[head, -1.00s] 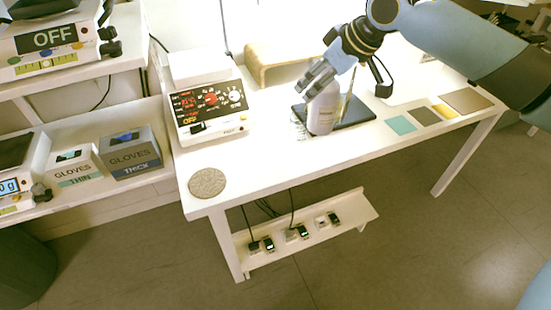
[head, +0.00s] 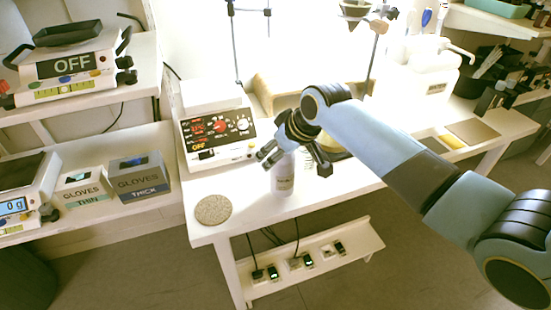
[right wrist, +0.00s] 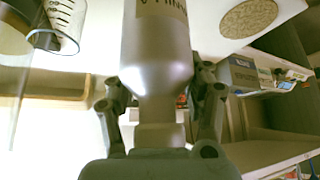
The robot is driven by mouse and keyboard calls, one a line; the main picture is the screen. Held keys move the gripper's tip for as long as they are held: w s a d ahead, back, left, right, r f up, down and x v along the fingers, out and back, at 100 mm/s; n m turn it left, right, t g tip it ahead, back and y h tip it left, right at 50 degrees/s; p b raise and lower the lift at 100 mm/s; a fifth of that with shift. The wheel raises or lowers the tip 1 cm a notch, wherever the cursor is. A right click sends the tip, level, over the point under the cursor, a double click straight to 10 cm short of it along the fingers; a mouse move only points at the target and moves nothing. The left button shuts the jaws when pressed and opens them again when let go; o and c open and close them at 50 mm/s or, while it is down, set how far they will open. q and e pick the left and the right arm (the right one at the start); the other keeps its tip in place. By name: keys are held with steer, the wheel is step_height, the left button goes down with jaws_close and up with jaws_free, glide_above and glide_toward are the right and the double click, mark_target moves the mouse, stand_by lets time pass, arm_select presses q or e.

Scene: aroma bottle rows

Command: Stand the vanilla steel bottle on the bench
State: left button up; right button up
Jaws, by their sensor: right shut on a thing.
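The vanilla steel bottle (head: 283,178) is a pale grey cylinder near the bench's front edge, close to upright. In the right wrist view, the bottle (right wrist: 157,55) shows a narrowed shoulder and neck, with part of a label inverted at the top. My right gripper (head: 292,158) is shut on the bottle's upper part, with a finger on each side of it. The fingers hide its top in the head view. I cannot tell whether its base touches the white bench (head: 250,205). My left gripper is not in view.
A round speckled mat (head: 213,209) lies at the bench's front left corner. A control box with a red display (head: 217,128) stands behind it. A graduated clear vessel (right wrist: 62,22) shows in the right wrist view. The bench between mat and bottle is clear.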

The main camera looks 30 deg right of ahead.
steer(key=shift+f, duration=0.9)
steer(key=shift+f, duration=0.15)
steer(key=o, duration=1.5)
